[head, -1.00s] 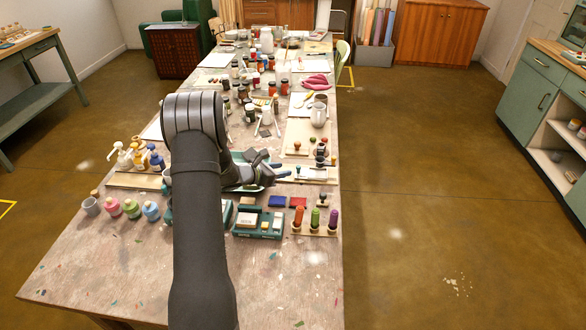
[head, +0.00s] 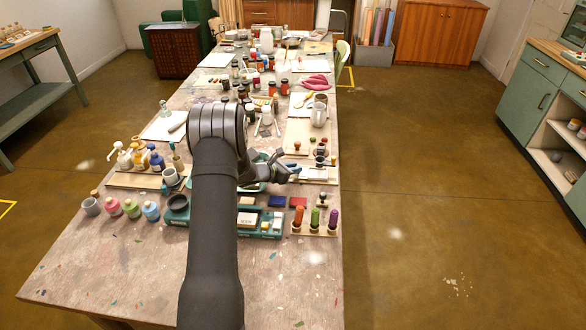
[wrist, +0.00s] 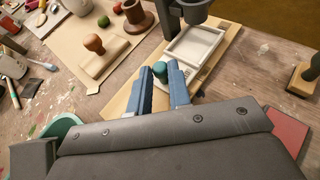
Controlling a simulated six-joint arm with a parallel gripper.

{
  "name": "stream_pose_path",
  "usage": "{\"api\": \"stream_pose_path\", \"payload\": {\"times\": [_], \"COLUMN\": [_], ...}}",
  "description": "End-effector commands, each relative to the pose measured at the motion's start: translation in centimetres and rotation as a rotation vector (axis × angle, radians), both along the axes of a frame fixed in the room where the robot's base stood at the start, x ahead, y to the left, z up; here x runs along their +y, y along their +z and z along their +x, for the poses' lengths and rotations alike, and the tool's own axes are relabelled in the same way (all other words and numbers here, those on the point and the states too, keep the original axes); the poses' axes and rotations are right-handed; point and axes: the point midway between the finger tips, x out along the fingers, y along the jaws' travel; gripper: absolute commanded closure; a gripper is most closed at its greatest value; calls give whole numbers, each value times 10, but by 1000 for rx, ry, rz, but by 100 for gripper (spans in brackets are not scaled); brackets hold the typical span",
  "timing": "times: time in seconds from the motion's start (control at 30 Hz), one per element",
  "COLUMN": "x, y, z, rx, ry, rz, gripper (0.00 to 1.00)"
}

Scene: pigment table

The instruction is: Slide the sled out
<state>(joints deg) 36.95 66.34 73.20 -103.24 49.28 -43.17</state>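The sled looks to be a pale shallow tray (wrist: 195,45) on a light wooden base, with a small teal knob (wrist: 160,72) at its near end. In the head view the white tray (head: 315,173) lies near the table's right edge. A dark grey press-like part (wrist: 184,14) stands over its far end. My gripper (wrist: 159,68) has its two blue fingers on either side of the knob, with hardly any gap visible. I cannot tell whether they touch it. In the head view my gripper (head: 292,168) is just left of the tray.
A wooden board (wrist: 85,45) with a knobbed stamp (wrist: 100,50) lies to the left. A red pad (wrist: 289,132) and another stamp (wrist: 303,78) are on the right. In the head view, coloured handled tools (head: 315,218) stand nearer. Bare table lies at the front.

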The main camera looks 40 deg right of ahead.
Motion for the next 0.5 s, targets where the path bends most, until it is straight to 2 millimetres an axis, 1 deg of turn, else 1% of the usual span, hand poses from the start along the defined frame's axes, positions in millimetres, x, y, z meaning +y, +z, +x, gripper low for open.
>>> {"api": "stream_pose_path", "payload": {"times": [0.17,0.27,0.4,0.5], "x": [3,14,37,49], "y": [0,0,1,1], "z": [3,16,39,50], "rx": [0,-1,-2,-2], "ry": [1,5,5,2], "rz": [0,-1,-2,-3], "gripper": [100,100,100,100]}}
